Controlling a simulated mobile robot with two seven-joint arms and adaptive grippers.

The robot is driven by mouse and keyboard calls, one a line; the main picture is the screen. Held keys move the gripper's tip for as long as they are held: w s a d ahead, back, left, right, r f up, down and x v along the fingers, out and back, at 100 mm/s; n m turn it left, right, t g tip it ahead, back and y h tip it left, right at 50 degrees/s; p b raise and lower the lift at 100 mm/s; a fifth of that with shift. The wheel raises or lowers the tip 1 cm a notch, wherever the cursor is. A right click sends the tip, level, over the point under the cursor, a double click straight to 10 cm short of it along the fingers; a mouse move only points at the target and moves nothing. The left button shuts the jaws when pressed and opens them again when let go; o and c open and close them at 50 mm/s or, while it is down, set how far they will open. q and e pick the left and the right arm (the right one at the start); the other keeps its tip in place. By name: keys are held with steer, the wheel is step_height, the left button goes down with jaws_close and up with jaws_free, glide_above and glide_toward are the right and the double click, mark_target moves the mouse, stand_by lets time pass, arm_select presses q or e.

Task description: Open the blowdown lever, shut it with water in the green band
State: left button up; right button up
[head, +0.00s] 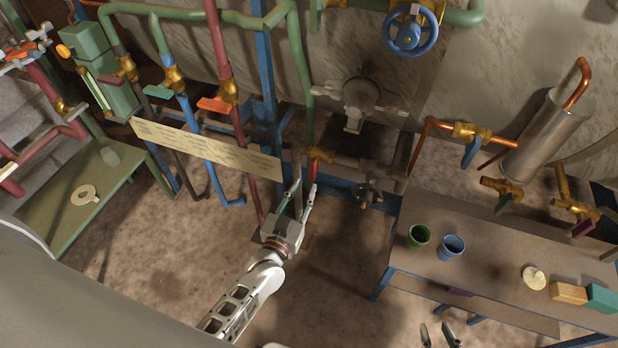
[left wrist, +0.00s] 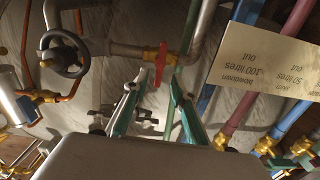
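The red lever (head: 312,173) sits on a brass valve (head: 320,154) on the low pipe under the boiler. In the left wrist view the red lever (left wrist: 163,63) hangs below its brass body, between my fingertips in the picture. My left gripper (head: 304,186) is open, its fingers apart at the lever; I cannot tell whether they touch it. The fingers also show in the left wrist view (left wrist: 160,85). A pale upright gauge strip (head: 96,88) stands by green boxes at the left; its level and any green band are too small to read. My right gripper (head: 439,335) shows only fingertips, apart.
A cream sign (head: 205,149) crosses the pipes; in the wrist view it reads "blowdown 100 litres out" upside down. A dark handwheel (head: 369,193) is right of the lever. Cups stand on the right bench (head: 480,268). Orange (head: 216,105) and teal (head: 158,91) levers are above the sign.

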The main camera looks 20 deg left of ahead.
arm_select(q)
steer(key=s, duration=0.5)
steer(key=shift+a, duration=0.1)
stand_by(0.4)
